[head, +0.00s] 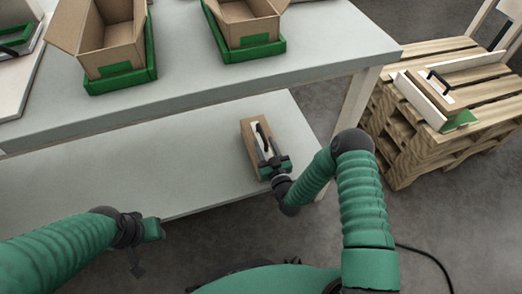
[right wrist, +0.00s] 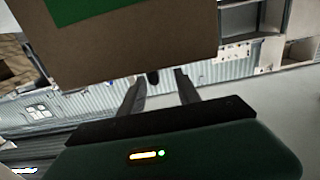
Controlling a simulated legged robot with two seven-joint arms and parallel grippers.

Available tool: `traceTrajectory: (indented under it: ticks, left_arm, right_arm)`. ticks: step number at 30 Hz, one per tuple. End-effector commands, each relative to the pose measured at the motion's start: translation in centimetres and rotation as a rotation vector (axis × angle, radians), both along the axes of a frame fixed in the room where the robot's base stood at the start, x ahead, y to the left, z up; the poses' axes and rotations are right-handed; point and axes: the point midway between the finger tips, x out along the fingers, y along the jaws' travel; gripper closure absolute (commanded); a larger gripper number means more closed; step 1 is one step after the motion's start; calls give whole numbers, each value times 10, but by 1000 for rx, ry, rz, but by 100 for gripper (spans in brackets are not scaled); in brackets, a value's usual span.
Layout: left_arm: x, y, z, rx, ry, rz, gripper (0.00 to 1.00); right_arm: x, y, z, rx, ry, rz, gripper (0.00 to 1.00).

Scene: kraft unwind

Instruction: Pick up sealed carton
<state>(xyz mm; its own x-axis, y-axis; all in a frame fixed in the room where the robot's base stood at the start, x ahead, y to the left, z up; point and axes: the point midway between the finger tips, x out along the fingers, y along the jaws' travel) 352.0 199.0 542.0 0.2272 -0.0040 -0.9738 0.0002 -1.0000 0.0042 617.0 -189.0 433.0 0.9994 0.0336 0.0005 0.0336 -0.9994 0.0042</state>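A brown sealed carton (head: 247,130) with a white strip and a black handle (head: 263,131) on top is at the lower grey shelf, near its right end. My right gripper (head: 272,162) is at the carton's near end, close to the handle. In the right wrist view the carton (right wrist: 125,50) fills the top, with a green patch. The right fingers (right wrist: 161,82) are spread, with a small dark piece between their tips, apparently the handle's end; a gap shows beside it. My left gripper (head: 140,257) is in front of the shelf, away from the carton; its fingers are unclear.
Two open cartons (head: 110,42) (head: 246,27) stand in green trays on the upper table (head: 190,70), whose edge overhangs the shelf (head: 130,170). Wooden pallets (head: 400,135) at right bear another carton (head: 428,98) with a black handle. The shelf's left part is clear.

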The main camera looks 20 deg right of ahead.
Motion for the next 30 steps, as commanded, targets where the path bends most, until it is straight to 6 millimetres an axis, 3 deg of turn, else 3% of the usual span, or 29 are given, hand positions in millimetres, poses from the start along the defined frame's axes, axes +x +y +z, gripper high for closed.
traceTrajectory:
  ticks: [8,12,18,27,30]
  left_arm:
    - [0,0,-36,0,0,0,64]
    - [0,0,-40,0,0,0,64]
    - [0,0,-37,0,0,0,64]
    - [0,0,-37,0,-1,0,64]
    - [0,0,-38,0,0,0,64]
  right_arm:
    - [41,-3,-13,-1,-3,0,61]
    - [57,-2,-8,-1,0,0,61]
    - [57,-2,-6,0,2,0,61]
    - [57,-2,-6,0,2,0,100]
    - [57,-2,-6,0,2,0,100]
